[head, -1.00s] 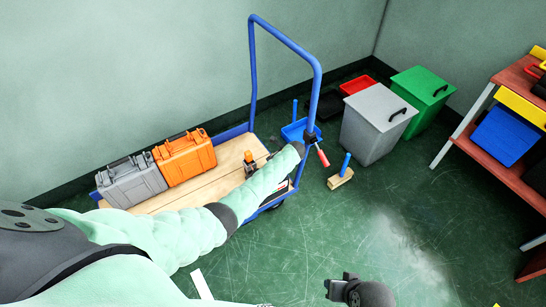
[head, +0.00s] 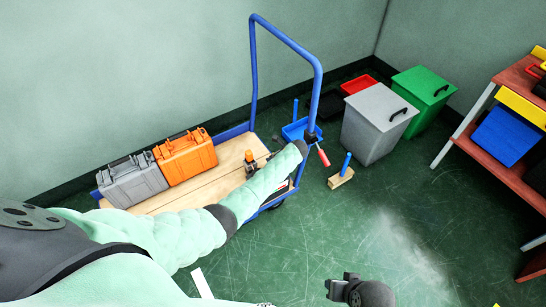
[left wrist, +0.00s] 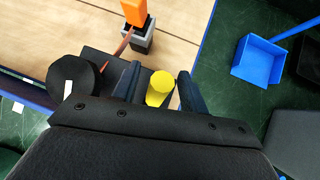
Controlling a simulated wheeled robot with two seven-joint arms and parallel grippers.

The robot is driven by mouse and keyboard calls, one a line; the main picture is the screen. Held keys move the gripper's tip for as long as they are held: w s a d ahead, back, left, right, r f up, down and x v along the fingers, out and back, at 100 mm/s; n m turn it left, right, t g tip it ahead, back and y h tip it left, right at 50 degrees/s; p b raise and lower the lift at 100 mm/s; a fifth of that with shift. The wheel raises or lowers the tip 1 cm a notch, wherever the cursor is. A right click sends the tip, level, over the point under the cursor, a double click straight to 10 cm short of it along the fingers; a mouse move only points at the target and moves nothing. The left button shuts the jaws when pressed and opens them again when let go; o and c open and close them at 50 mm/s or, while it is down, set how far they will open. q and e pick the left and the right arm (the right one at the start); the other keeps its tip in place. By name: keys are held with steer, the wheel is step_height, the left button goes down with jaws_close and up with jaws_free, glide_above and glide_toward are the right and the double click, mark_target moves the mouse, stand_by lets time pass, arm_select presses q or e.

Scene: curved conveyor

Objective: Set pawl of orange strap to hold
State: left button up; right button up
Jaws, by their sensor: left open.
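In the left wrist view a yellow round-ended piece (left wrist: 160,88) stands between the two dark fingers of my left gripper (left wrist: 158,86). The fingers are apart, one on each side of it; contact cannot be told. Above it in the picture an orange block (left wrist: 135,12) sits on a grey and black fitting (left wrist: 138,40) on the wooden deck, with a reddish-orange band beside it. A black round spool (left wrist: 72,80) is left of the fingers.
The blue-framed trolley (head: 317,90) carries a grey case (head: 132,183) and an orange case (head: 186,158). A blue dustpan (head: 300,130), a brush (head: 343,172), a grey bin (head: 375,130) and a green bin (head: 423,95) stand nearby. A red shelf is at right. Open floor lies between.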

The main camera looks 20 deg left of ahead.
arm_select(q)
steer(key=v, duration=0.6)
arm_select(e)
steer(key=shift+d+r, duration=0.35)
steer(key=shift+r, duration=0.1)
arm_select(q)
steer(key=shift+r, duration=0.15)
arm_select(e)
steer(key=shift+s+f, duration=0.1)
steer(key=shift+s, duration=0.05)
